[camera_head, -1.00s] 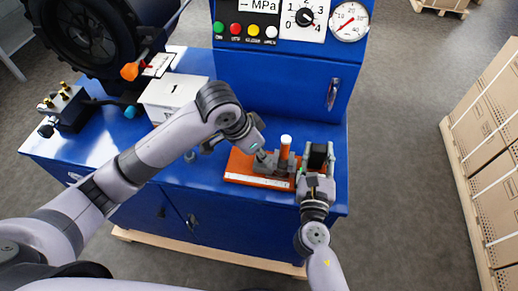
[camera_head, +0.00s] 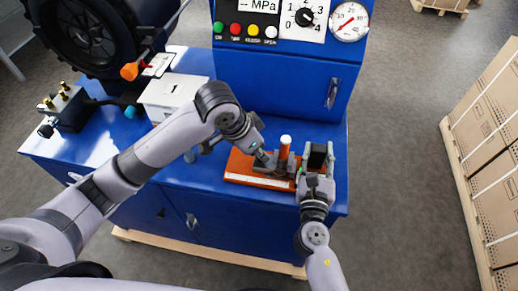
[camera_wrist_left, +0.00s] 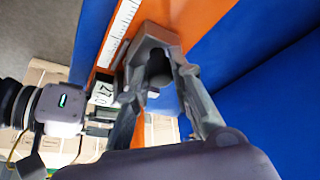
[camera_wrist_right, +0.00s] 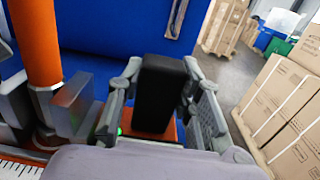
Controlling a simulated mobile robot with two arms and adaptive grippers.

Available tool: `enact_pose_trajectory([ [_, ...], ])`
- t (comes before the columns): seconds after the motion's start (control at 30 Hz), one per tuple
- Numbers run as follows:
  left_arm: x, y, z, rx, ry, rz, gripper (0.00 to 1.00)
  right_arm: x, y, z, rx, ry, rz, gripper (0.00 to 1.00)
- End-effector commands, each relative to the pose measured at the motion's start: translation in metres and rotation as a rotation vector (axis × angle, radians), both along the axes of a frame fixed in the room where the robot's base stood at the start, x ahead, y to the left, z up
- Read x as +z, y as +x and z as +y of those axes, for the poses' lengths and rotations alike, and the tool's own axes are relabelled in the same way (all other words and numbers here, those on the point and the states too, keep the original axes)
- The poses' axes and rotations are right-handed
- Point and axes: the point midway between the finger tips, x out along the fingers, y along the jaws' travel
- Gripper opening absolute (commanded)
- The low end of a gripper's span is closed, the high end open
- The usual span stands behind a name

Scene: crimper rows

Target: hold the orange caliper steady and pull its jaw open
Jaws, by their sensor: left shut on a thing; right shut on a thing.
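The orange caliper (camera_head: 240,167) lies on the blue bench top, with a white scale along its front edge. An orange post (camera_head: 285,150) with a white top stands on it beside grey jaw blocks. My left gripper (camera_head: 265,158) reaches down onto its left part. In the left wrist view, its fingers close around a dark round piece (camera_wrist_left: 159,70) over the orange beam, by a small display (camera_wrist_left: 103,90). My right gripper (camera_head: 318,168) is shut on a black block (camera_wrist_right: 160,92) at the caliper's right end. The grip contacts are partly hidden.
The blue cabinet with buttons and a gauge (camera_head: 348,20) rises behind the caliper. A white box (camera_head: 172,97) and a black wheel (camera_head: 90,38) stand on the left. Stacked cartons (camera_head: 495,150) are on the floor at right. The floor between bench and cartons is clear.

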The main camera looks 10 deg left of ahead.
Motion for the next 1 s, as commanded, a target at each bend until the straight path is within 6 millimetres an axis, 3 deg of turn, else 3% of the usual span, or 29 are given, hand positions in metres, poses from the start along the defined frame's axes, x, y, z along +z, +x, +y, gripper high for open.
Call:
enact_pose_trajectory([
  [0.17, 0.0, 0.001, 0.023, 0.004, 0.007, -0.001, 0.0, -0.002, 0.0, -0.002, -0.004, 0.0, 0.004, 0.0],
  [0.43, 0.001, 0.001, 0.024, 0.003, 0.004, -0.003, 0.0, -0.002, 0.0, -0.003, -0.006, -0.001, 0.004, 0.0],
  [0.47, 0.001, 0.001, 0.024, 0.004, 0.005, -0.004, 0.22, -0.002, 0.0, -0.003, -0.006, -0.001, 0.004, 0.0],
  [0.57, 0.001, 0.001, 0.024, 0.003, 0.004, -0.003, 0.29, -0.002, 0.0, -0.003, -0.006, -0.002, 0.004, 0.0],
  [0.87, 0.001, 0.001, 0.023, 0.002, 0.003, -0.003, 0.29, -0.002, 0.0, -0.003, -0.006, -0.002, 0.003, 0.0],
  [1.0, 0.012, -0.002, 0.026, 0.001, 0.002, -0.005, 0.29, -0.002, 0.0, -0.003, -0.006, -0.002, 0.003, 0.0],
])
